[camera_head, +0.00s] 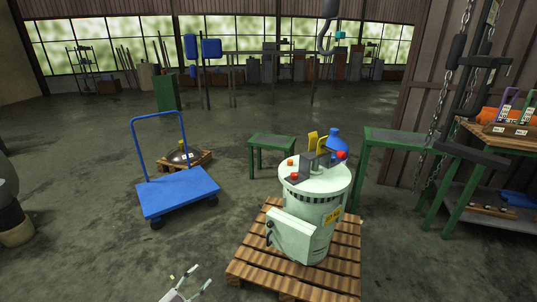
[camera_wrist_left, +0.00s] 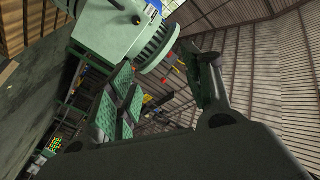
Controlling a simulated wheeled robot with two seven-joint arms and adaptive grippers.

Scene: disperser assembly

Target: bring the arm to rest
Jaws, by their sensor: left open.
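My left gripper (camera_head: 190,279) shows at the bottom edge of the head view, left of the wooden pallet. Its fingers are apart and nothing is between them. In the left wrist view the two fingers (camera_wrist_left: 168,88) are spread wide. The pale green cylindrical machine (camera_head: 318,215) stands upright on the pallet (camera_head: 250,267), up and to the right of the gripper in the head view and apart from it. The machine also shows, tilted, at the top of the left wrist view (camera_wrist_left: 105,38). My right gripper is not in view.
A blue platform cart (camera_head: 178,192) stands at the left, with a small pallet (camera_head: 198,161) behind it. A low green table (camera_head: 272,141) and a taller green bench (camera_head: 400,138) stand behind the machine. Chains (camera_head: 440,110) hang at the right. Floor around the left gripper is clear.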

